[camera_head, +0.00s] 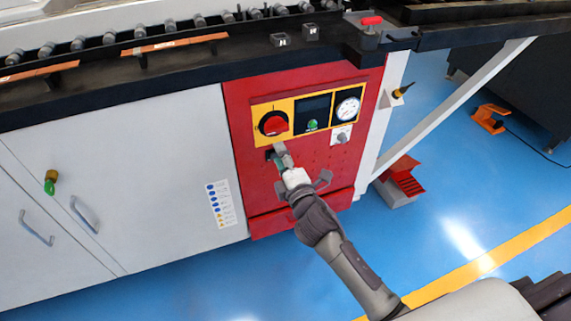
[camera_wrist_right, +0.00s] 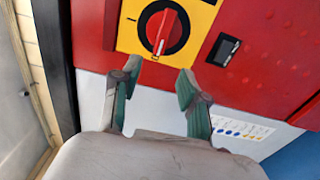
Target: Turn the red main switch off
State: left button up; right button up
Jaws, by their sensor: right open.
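The red main switch (camera_head: 273,123) is a round red knob on a black ring, set in a yellow plate (camera_head: 259,106) on the machine's red panel. In the right wrist view the knob (camera_wrist_right: 164,31) is near the top centre, with a white line on its grip bar. My right gripper (camera_head: 281,153) is just below the switch in the head view. In the wrist view its two green-padded fingers (camera_wrist_right: 158,76) are spread, with nothing between them. The fingertips are close to the plate's lower edge and apart from the knob. My left gripper is not in view.
A dark display with a green button (camera_head: 312,125) and a round gauge (camera_head: 347,108) sit right of the switch. A smaller knob (camera_head: 341,136) is below the gauge. The black machine table edge (camera_head: 200,81) overhangs the panel. White cabinet doors (camera_head: 130,180) stand to the left.

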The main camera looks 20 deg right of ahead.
jog(key=shift+s+d, duration=0.1)
jog(key=shift+s, duration=1.6)
jog(key=s+d+f+m+g+h, duration=0.1)
jog(key=s+f+m+g, duration=0.15)
jog(key=f, duration=0.55)
jog(key=s+d+f+m+g, duration=0.2)
jog(key=f+m, duration=0.1)
jog(key=f, duration=0.5)
jog(key=s+d+f+m+g, duration=0.1)
jog(key=s+f+m+g, duration=0.6)
jog(key=s+f, duration=1.05)
jog(key=s+f+m+g, duration=0.4)
jog(key=s+f, duration=0.5)
jog(key=s, duration=0.2)
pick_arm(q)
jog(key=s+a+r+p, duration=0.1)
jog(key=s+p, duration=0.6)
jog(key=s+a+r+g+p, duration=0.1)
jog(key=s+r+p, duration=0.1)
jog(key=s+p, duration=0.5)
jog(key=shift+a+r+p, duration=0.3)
pick_arm(e)
jog(key=s+d+r+g, duration=0.1)
jog(key=s+r, duration=0.2)
jog(key=s, duration=1.1)
jog(key=shift+s+d+r, duration=0.15)
jog(key=shift+s+d, duration=0.2)
jog(key=shift+s, duration=0.05)
jog(key=shift+w+n+g, duration=0.1)
jog(key=shift+n+g, duration=0.15)
